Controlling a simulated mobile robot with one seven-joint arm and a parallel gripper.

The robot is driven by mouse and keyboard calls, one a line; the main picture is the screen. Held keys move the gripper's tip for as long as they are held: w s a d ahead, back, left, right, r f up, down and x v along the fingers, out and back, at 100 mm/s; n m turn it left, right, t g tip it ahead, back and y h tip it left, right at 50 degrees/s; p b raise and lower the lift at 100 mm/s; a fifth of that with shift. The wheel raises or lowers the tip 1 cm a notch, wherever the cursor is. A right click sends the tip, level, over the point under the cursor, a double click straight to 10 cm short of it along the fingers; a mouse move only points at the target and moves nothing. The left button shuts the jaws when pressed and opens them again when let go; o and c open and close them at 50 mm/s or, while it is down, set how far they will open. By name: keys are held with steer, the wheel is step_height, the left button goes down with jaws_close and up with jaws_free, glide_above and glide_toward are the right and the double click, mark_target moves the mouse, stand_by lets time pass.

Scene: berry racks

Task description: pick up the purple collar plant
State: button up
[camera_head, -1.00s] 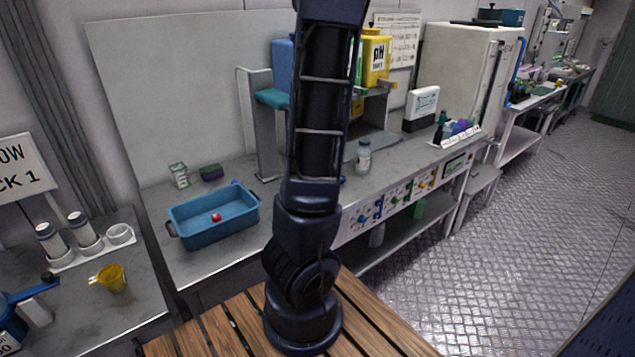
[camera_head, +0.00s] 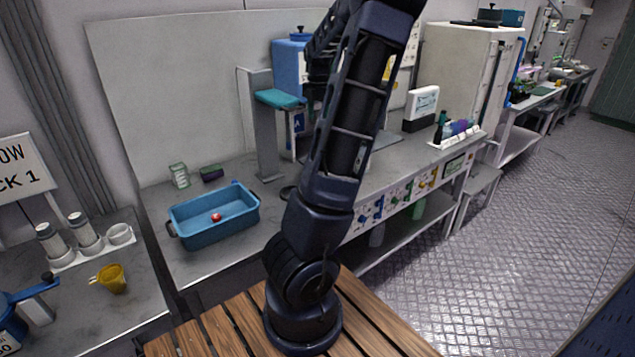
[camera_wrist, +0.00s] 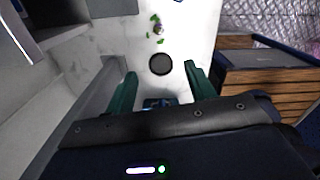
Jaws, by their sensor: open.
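In the wrist view a small plant (camera_wrist: 158,29) with green leaves and a hint of purple at its middle is on the pale counter, beyond my fingertips. It is too small to make out a collar clearly. My gripper (camera_wrist: 160,71) is open, with its two green fingers apart and no plant between them. The plant is ahead of the fingers, near the top middle of that view. In the head view I cannot make out the plant or my gripper; my arm covers part of the counter.
A dark round disc (camera_wrist: 160,64) lies on the counter between the fingertips and the plant in the picture. In the head view a blue basin (camera_head: 215,230) holds a small red thing. A grey stand with a teal top (camera_head: 280,99) rises beside my arm.

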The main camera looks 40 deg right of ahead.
step_height(320, 180, down, 22)
steer(key=shift+w+f, duration=0.2)
steer(key=shift+f, duration=2.35)
steer(key=c, duration=1)
